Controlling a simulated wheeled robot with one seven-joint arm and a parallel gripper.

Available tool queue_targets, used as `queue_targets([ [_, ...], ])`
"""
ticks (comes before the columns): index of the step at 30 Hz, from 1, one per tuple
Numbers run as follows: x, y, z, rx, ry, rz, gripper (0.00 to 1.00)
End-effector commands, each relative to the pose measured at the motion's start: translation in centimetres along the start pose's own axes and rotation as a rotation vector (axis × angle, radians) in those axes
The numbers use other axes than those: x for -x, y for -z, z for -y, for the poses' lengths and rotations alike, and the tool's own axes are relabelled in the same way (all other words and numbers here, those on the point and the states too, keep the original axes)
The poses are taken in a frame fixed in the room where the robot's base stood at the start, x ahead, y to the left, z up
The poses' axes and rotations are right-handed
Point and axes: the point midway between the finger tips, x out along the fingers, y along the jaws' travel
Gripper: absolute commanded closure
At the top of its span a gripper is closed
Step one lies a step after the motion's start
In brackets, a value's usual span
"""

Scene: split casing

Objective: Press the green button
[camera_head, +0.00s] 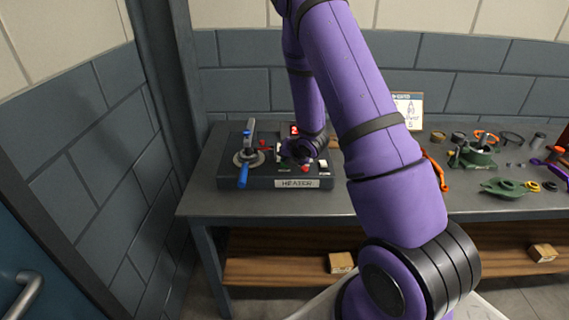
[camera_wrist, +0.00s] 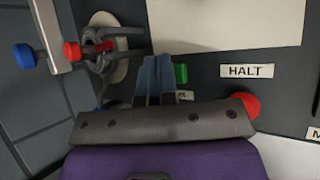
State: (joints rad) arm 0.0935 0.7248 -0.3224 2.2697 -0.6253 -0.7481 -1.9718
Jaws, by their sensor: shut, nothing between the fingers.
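The green button (camera_wrist: 181,73) shows in the wrist view as a small green piece just right of my fingertips, partly behind them. My gripper (camera_wrist: 156,62) is shut and empty, its two blue-grey fingers side by side. The fingertips look close beside the button; I cannot tell whether they touch it. In the head view my gripper (camera_head: 294,160) is over the dark control box (camera_head: 228,183) labelled HEATER, and my arm hides part of the box. I cannot make out the green button there.
In the wrist view a red button (camera_wrist: 248,105) lies right of my gripper, below a HALT label (camera_wrist: 247,71). A lever with a blue end (camera_head: 242,176) stands on the left of the box. Green parts (camera_head: 474,154) and tools lie at the right of the bench (camera_head: 350,204).

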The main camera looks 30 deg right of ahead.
Motion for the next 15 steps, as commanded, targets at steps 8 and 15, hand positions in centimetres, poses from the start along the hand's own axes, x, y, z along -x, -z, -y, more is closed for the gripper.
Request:
queue_targets([
  [8, 0.12, -0.06, -0.08, 0.000, 0.000, -0.001, 1.00],
  [15, 0.89, -0.64, -0.66, 0.000, -0.001, 0.001, 1.00],
])
